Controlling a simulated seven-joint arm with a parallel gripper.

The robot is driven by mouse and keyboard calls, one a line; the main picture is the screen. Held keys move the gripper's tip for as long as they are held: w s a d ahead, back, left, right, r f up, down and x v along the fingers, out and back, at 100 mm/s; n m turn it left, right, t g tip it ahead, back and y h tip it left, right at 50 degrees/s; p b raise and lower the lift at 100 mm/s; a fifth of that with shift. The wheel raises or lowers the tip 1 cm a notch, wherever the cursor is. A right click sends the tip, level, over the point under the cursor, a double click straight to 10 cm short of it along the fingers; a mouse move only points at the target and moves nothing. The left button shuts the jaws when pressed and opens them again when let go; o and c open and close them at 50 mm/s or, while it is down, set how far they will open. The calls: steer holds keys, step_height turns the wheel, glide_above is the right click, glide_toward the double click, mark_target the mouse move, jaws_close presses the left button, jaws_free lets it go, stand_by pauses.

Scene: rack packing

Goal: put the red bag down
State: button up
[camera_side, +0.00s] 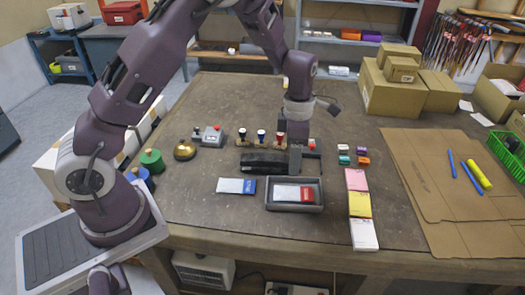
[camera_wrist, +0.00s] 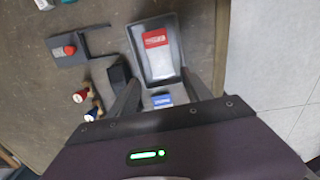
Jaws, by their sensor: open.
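The red bag (camera_side: 293,193), white with a red end, lies flat inside a shallow grey tray (camera_side: 296,208) on the table. In the wrist view the red bag (camera_wrist: 157,52) lies within the tray (camera_wrist: 139,62), near the top. My gripper (camera_side: 296,165) is behind and above the tray in the side view, pointing down. In the wrist view my gripper (camera_wrist: 161,84) has its two fingers apart, with nothing held between them. The red bag is clear of the fingers.
A white and blue bag (camera_side: 236,186) lies left of the tray. A black block (camera_side: 264,161) and several stamps stand behind. Coloured pads (camera_side: 360,204) lie to the right, with cardboard sheets (camera_side: 445,180) beyond. A green basket (camera_side: 508,153) stands far right.

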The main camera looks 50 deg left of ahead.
steer(key=s+d+r+m+t+h, duration=0.1)
steer(key=s+r+m, duration=0.55)
steer(key=r, duration=0.25)
steer(key=s+d+r+m+t, duration=0.1)
steer(key=s+r+m+t, duration=0.1)
steer(key=s+r+m, duration=0.45)
steer(key=s+a+r+m+t+y, duration=0.1)
steer(key=s+r+m, duration=0.5)
steer(key=s+m, duration=0.7)
steer(key=shift+s+m+t, duration=0.4)
steer(key=shift+m+t, duration=0.4)
steer(key=shift+m, duration=0.1)
steer(key=shift+r, duration=0.1)
